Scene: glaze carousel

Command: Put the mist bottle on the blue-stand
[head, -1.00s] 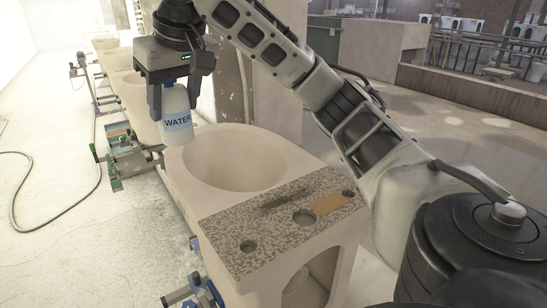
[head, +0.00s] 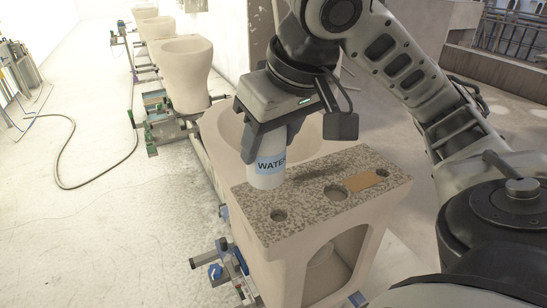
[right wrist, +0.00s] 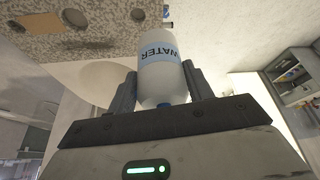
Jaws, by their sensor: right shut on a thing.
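The mist bottle (head: 266,172) is white with a blue band reading WATER. My right gripper (head: 270,142) is shut on its upper part and holds it close to upright. The bottle's lower end overlaps the left back edge of the speckled slab on the nearest pale toilet casting (head: 300,265); I cannot tell whether it touches. The right wrist view shows the bottle (right wrist: 163,75) between both fingers (right wrist: 160,92). Blue-knobbed stand hardware (head: 216,271) shows at the casting's lower left. My left gripper is not in view.
The speckled slab (head: 305,205) has several round holes and a tan patch (head: 366,180). More castings (head: 181,75) stand in a row behind, with a green-knobbed stand (head: 160,130) beside them. A dark hose (head: 70,187) lies on the otherwise open floor at left.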

